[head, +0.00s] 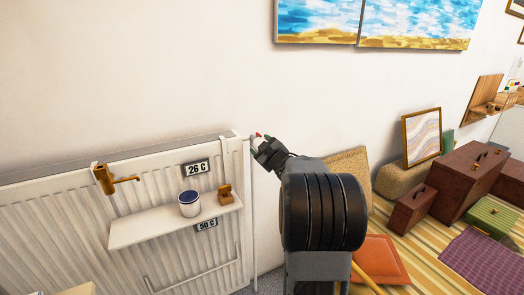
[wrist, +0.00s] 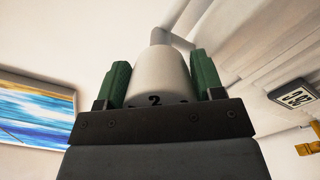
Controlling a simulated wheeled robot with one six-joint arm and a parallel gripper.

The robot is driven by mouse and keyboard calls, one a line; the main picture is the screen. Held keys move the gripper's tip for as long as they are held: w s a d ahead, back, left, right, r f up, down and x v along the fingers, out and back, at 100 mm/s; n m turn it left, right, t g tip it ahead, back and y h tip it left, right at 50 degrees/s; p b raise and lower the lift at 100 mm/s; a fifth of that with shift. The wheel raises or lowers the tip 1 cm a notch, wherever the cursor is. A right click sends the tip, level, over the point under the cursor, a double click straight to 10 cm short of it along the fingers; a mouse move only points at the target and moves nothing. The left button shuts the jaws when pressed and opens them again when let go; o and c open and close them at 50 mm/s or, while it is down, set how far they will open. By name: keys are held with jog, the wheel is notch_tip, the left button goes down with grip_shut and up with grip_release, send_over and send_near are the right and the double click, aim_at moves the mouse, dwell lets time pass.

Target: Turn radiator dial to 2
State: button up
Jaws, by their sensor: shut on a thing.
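The radiator dial (wrist: 160,75) is a pale, rounded knob at the top of the wrist view, with a black "2" on the side facing the camera. My gripper (wrist: 160,85) has its green finger pads on both sides of the dial and is shut on it. In the head view my gripper (head: 262,147) is at the upper right corner of the white radiator (head: 60,228). There the dial is mostly hidden by the gripper, and a small red spot shows at its tip.
A shelf (head: 140,228) on the radiator holds a paint can (head: 190,208) and a small wooden item (head: 225,196). Plates read "26 C" (head: 196,169) and "50 C" (head: 206,225). A brown suitcase (head: 462,185) and an orange cushion (head: 381,260) lie to the right. Paintings (head: 420,22) hang above.

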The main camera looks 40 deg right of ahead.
dwell(0.4)
jog(key=o, duration=0.9)
jog(key=s+a, duration=0.2)
jog(key=s, duration=1.1)
jog(key=shift+s, duration=0.35)
